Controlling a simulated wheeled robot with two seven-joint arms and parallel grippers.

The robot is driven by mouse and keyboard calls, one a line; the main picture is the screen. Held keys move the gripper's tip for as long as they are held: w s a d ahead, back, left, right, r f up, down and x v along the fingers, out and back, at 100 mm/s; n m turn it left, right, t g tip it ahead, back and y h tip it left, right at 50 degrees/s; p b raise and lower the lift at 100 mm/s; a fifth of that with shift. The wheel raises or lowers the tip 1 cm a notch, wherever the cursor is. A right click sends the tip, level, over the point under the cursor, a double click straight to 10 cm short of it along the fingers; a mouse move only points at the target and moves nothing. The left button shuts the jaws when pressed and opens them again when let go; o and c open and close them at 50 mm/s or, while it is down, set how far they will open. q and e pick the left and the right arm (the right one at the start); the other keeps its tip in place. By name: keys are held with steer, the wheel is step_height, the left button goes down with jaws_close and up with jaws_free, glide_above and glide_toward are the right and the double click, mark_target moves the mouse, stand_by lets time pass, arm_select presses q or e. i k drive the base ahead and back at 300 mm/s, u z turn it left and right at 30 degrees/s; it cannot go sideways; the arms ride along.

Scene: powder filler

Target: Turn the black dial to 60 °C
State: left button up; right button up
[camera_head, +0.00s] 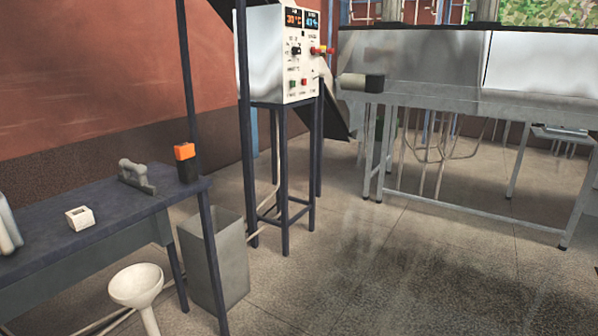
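The white control box (281,60) stands on a dark metal frame (284,160) near the top middle. A small black dial (296,51) sits on its front panel, with tiny markings around it that I cannot read. An orange display (293,18) above it appears to read 30 °C. A blue display (312,19) is beside it, with figures too small to read surely. Neither of my grippers is in view, and nothing is seen touching the dial.
A dark table (99,213) at left holds an orange and black block (185,162), a grey handled tool (136,177) and a small white box (79,218). A grey bin (215,262) and white funnel (137,287) stand near it. A metal table (470,104) is at right. The middle floor is clear.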

mark_target(295, 50)
steer(key=z, duration=0.1)
steer(key=i, duration=3.05)
